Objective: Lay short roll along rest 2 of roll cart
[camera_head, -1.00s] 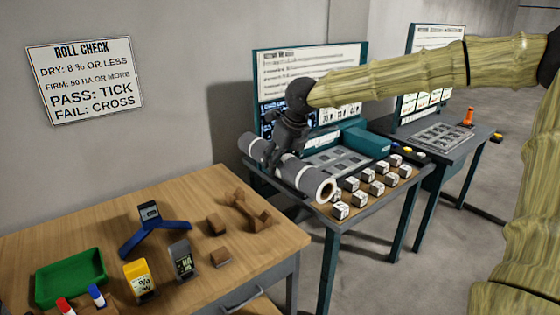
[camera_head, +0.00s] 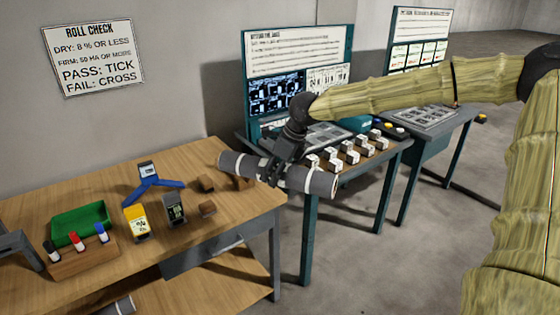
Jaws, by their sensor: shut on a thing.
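My gripper (camera_head: 272,172) is shut around the middle of a grey roll (camera_head: 314,179). The roll has a pale band near its right end, and its left end (camera_head: 236,164) shows on the other side of the gripper. It is held nearly level across the picture, in front of the right end of the wooden table and the left part of the teal-legged bench. The fingers are dark and partly hidden by the wrist and the roll. I cannot make out a roll cart or its rests for certain.
The wooden table (camera_head: 60,203) bears a green tray (camera_head: 80,222), a pen block (camera_head: 84,262), a blue stand (camera_head: 150,185), yellow and dark meters and small brown blocks. Another roll (camera_head: 118,306) lies below. A grey metal part (camera_head: 14,243) stands at far left. Open floor shows lower right.

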